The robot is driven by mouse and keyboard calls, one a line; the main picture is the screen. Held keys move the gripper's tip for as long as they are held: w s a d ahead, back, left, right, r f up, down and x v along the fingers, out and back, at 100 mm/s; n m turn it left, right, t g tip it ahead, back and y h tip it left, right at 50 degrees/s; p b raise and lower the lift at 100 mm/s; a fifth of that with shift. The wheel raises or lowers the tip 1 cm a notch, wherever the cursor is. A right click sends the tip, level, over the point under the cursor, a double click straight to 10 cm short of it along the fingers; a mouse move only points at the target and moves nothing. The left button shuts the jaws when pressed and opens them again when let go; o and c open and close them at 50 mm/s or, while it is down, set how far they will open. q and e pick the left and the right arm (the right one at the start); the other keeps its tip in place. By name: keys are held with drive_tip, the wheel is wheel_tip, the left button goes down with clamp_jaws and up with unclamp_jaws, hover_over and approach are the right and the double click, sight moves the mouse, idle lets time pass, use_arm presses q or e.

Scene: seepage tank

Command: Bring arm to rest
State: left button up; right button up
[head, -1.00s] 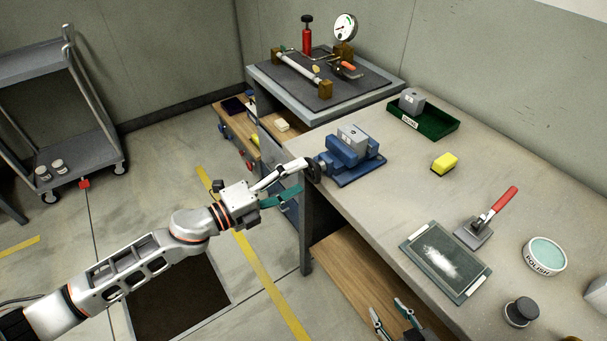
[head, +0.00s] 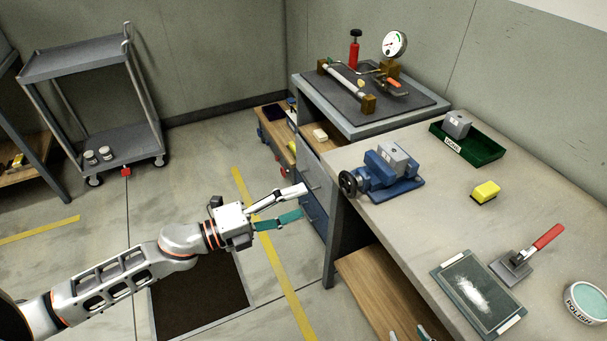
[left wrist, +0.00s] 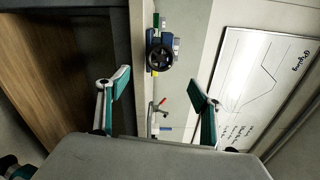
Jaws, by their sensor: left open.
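My left gripper (head: 302,201) is open and empty. It hangs over the floor left of the bench (head: 350,219), apart from the blue vise (head: 402,190) and its black handwheel (head: 347,183). A grey block (head: 396,157) sits in the vise jaws. In the left wrist view the two fingers of the left gripper (left wrist: 160,88) stand wide apart, and the handwheel (left wrist: 160,60) shows between and beyond them. Only the fingertips of my right gripper (head: 408,335) show at the bottom edge, apart from each other; the rest is out of frame.
On the bench lie a yellow sponge (head: 485,192), a green tray (head: 481,151) with a block, a dark plate (head: 478,299), a red-handled tool (head: 530,257) and a polish tin (head: 588,301). A grey cart (head: 72,66) stands back left. Floor around the left gripper is clear.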

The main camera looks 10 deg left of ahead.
use_arm(q)
drive_tip(key=s+a+f+n+y, duration=0.3)
drive_tip(key=s+f+n+y, duration=0.1)
drive_tip(key=f+n, duration=0.4)
drive_tip(key=s+a+f+n+y, duration=0.3)
drive_tip(key=s+f+n+y, duration=0.1)
drive_tip(key=s+f+n, duration=0.3)
drive_tip(key=s+a+f+n+y, duration=0.3)
drive_tip(key=s+f+n+y, duration=0.1)
drive_tip(key=f+n, duration=0.5)
drive_tip(key=shift+s+f+n, duration=0.35)
drive_tip(key=shift+s+n, duration=0.45)
drive_tip(key=shift+n, duration=0.4)
